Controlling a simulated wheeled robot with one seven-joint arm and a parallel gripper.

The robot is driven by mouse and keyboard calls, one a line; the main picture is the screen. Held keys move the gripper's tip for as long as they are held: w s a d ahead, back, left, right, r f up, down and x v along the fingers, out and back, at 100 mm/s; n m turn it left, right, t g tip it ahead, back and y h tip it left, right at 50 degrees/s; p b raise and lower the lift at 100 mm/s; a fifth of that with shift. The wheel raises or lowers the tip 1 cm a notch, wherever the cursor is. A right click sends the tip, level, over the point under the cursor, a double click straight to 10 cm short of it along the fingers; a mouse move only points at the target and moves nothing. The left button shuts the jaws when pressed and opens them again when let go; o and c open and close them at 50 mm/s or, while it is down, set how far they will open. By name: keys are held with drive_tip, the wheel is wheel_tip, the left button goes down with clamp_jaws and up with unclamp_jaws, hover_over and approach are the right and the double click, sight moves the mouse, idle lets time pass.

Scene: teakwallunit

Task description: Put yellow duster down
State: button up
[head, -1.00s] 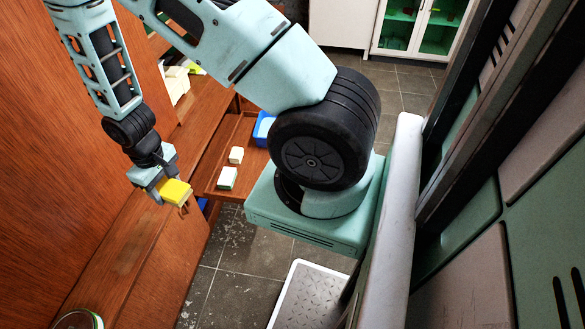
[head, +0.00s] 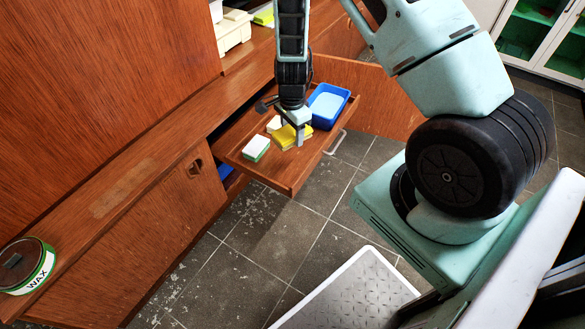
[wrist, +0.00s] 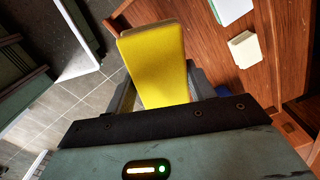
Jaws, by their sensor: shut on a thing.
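My gripper (head: 297,135) points down over the open wooden drawer (head: 287,182) and is shut on the yellow duster (head: 285,138). In the wrist view the duster (wrist: 155,62) sticks out between the fingers, its broad yellow face toward the camera. In the head view it is at drawer height, among the drawer's contents; I cannot tell whether it touches the drawer floor. A white block with a green base (head: 257,148) lies to its left. A cream block (head: 274,124) is close behind it, partly hidden.
A blue tray (head: 345,103) with a light-blue thing in it fills the drawer's right end. The drawer's front part is bare. A wax tin (head: 27,265) stands on the wooden ledge at lower left. A cream container (head: 233,33) stands farther along the ledge.

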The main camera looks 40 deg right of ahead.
wheel_tip(320, 180, down, 9)
drive_tip(key=shift+a+r+b, duration=0.1)
drive_tip(key=shift+b, duration=0.85)
drive_tip(key=shift+f+b, duration=0.35)
drive_tip(key=shift+f, duration=0.35)
drive_tip(key=o, duration=1)
drive_tip(key=shift+c, duration=0.2)
drive_tip(key=shift+r, duration=0.15)
